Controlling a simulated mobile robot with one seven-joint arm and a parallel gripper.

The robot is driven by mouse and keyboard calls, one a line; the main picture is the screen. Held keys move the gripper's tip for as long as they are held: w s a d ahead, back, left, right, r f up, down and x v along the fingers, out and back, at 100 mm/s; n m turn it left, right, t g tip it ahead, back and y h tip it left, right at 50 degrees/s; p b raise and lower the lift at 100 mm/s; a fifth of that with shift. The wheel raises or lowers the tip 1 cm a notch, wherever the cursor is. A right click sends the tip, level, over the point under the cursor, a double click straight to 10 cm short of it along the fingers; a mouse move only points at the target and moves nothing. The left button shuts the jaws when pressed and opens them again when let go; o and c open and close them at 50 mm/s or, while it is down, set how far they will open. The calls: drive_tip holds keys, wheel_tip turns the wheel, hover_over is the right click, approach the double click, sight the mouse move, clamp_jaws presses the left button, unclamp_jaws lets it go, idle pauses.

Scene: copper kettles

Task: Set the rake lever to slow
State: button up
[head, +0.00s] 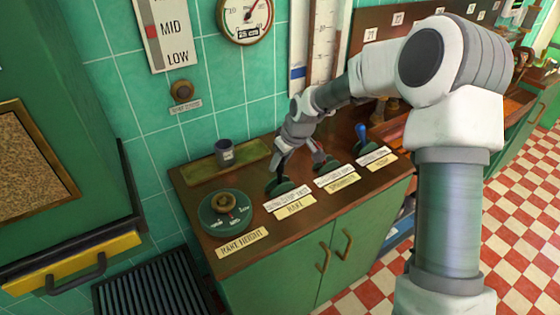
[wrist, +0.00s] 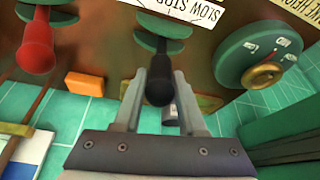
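The rake lever shows in the wrist view as a black knob (wrist: 158,90) on a green base (wrist: 160,35). Part of its SLOW STOP label (wrist: 190,10) shows beside it. In the head view its green base (head: 285,188) stands on the counter behind the cream RAKE plate (head: 294,206). My gripper (head: 284,160) is low over this lever. Firm contact cannot be made out. The lever's exact setting is hard to read.
A red-knobbed lever (wrist: 36,48) and a blue-knobbed lever (head: 361,132) stand to the right in the head view. The rake height dial (head: 226,214) is at the left. A dark cup (head: 224,152) stands behind it on a green tray (head: 200,170), near the tiled wall.

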clamp_jaws()
idle(1.1)
